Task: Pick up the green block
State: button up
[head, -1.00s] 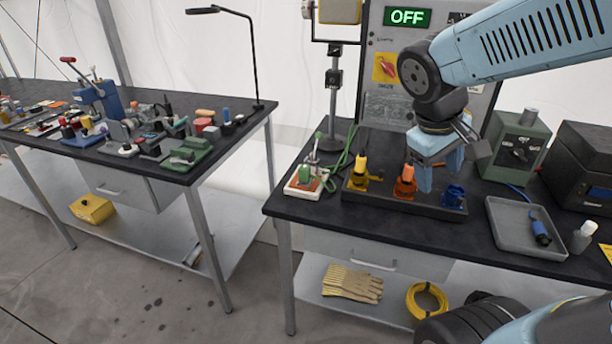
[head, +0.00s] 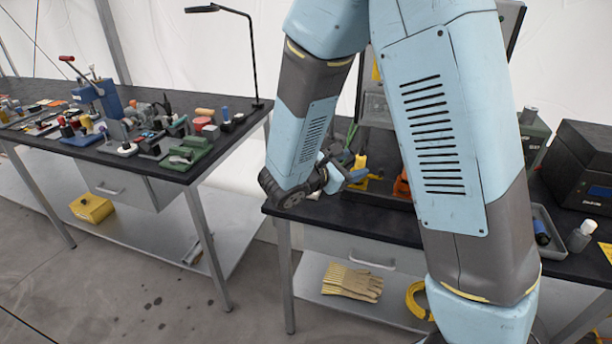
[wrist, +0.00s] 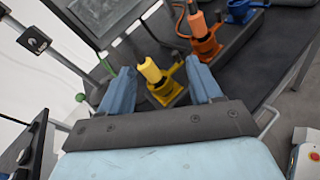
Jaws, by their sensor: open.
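The green block cannot be made out now. In the head view my arm covers the left end of the right bench, where it stood a second ago on a small white and orange base. My gripper (head: 350,174) is low over that bench end, partly behind my arm. In the wrist view my gripper (wrist: 160,67) is open, with blue fingers apart and nothing held.
An orange block (wrist: 197,22) in its holder and a blue holder (wrist: 240,10) stand beyond the yellow one. A green knob (wrist: 80,98) shows left of the left finger. The left bench (head: 160,163) holds many tools. A dark box (head: 585,170) stands at right.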

jog(key=a+f+n+t+y, duration=0.2)
jog(key=a+n, duration=0.1)
jog(key=a, duration=0.1)
jog(key=w+a+f+n+t+y, duration=0.1)
jog(key=a+f+n+t+y, duration=0.1)
jog(key=a, duration=0.3)
jog(key=a+f+n+t+y, duration=0.2)
jog(key=a+f+n+t, duration=0.1)
jog(key=a+f+n, duration=0.1)
jog(key=shift+w+a+f+n, duration=0.2)
jog(key=shift+w+a+n, duration=0.2)
jog(key=shift+a, duration=0.25)
jog(key=x, duration=1.3)
jog(key=shift+w+a, duration=0.1)
jog(key=shift+w, duration=0.15)
grip_shut()
